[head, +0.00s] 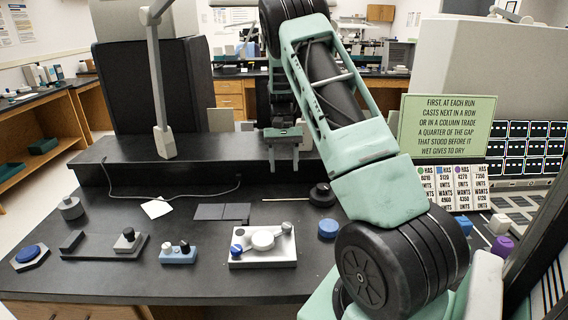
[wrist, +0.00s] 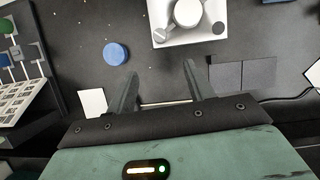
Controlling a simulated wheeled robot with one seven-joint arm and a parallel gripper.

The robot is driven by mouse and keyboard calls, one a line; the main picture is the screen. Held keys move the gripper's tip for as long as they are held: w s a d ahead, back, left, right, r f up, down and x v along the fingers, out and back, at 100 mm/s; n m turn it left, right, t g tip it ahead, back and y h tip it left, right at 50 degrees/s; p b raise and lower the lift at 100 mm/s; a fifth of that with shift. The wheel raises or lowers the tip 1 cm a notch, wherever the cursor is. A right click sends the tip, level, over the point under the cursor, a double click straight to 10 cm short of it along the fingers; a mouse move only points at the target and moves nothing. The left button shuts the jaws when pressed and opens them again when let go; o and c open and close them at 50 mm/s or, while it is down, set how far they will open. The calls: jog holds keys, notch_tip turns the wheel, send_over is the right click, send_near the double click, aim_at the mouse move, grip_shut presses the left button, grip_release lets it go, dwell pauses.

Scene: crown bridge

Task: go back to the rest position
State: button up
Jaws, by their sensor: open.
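My gripper (head: 284,168) hangs above the far part of the black bench (head: 120,277), its fingers pointing down. In the wrist view my gripper (wrist: 159,70) shows two fingers spread apart with nothing between them. A thin pale rod (wrist: 165,104) shows behind the fingers, and the rod (head: 286,200) lies on the bench in the head view. My arm reaches in from the right of the head view and is bent.
A white fixture (head: 263,262) with a round top stands at the front middle, with a blue disc (head: 328,229) to its right. Dark flat plates (head: 222,212) and a white square (head: 156,208) lie behind. A green sign (head: 447,124) and cards stand right.

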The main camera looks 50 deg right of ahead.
dwell(0.4)
jog(key=w+a+r+n, duration=0.1)
jog(key=a+r+n, duration=0.1)
jog(key=a, duration=0.7)
jog(key=w+a+r+n, duration=0.2)
jog(key=a, duration=0.6)
jog(key=s+a+r+n+h, duration=0.1)
jog(key=s+a+n, duration=0.15)
jog(key=a, duration=0.65)
jog(key=s+a+r+n, duration=0.2)
jog(key=s+a, duration=0.2)
jog(key=a, duration=0.4)
jog(key=s+a+n+t, duration=0.1)
jog(key=s+a+n, duration=0.3)
jog(key=s, duration=0.5)
jog(key=s+a+n+t+h, duration=0.1)
jog(key=s+a+n, duration=0.3)
jog(key=s+a, duration=0.4)
jog(key=shift+s+a+t+h, duration=0.35)
jog(key=shift+s+t, duration=0.15)
jog(key=shift+s, duration=0.7)
